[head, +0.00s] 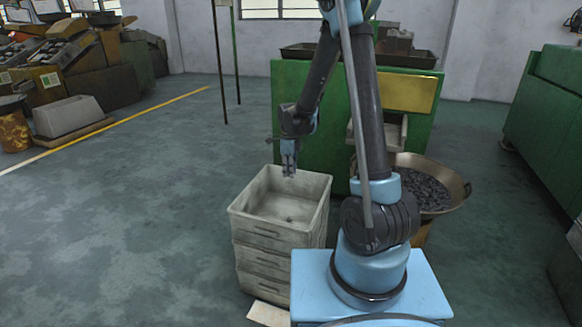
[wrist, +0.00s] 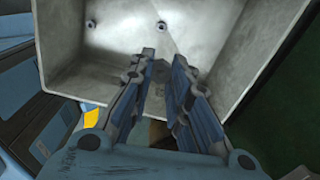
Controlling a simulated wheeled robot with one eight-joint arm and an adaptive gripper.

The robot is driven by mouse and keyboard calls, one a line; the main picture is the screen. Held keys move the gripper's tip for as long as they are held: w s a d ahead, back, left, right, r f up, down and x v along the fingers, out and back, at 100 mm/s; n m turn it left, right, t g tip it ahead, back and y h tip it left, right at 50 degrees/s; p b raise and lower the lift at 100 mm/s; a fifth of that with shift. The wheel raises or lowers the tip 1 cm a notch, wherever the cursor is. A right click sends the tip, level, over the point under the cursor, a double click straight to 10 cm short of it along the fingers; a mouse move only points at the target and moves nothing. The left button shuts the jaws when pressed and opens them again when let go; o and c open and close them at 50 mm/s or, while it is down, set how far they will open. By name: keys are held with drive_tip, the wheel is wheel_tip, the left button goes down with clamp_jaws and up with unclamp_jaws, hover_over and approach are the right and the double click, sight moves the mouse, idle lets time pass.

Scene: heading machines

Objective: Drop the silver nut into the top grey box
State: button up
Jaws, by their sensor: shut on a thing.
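The top grey box (head: 243,217) is open at the top and sits on a stack of similar grey boxes, left of my base. My gripper (head: 289,173) points down over the box, near its far rim in the head view. In the wrist view its two fingers (wrist: 164,62) reach over the box interior (wrist: 215,35). They are shut on a small grey thing between the tips, which looks like the silver nut (wrist: 160,69); the fingers and shadow hide most of it. Two small round things or marks show on the box's inner surface.
A green machine (head: 310,110) stands just behind the box. A wide pan (head: 425,188) full of dark small parts is to the right, beyond my arm. Another green machine (head: 548,110) is at the far right.

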drive_tip(key=shift+f, duration=1.4)
drive_tip(key=o, duration=0.9)
drive_tip(key=shift+o, duration=0.2)
drive_tip(key=shift+r, duration=0.1)
wheel_tip(320, 180, up, 12)
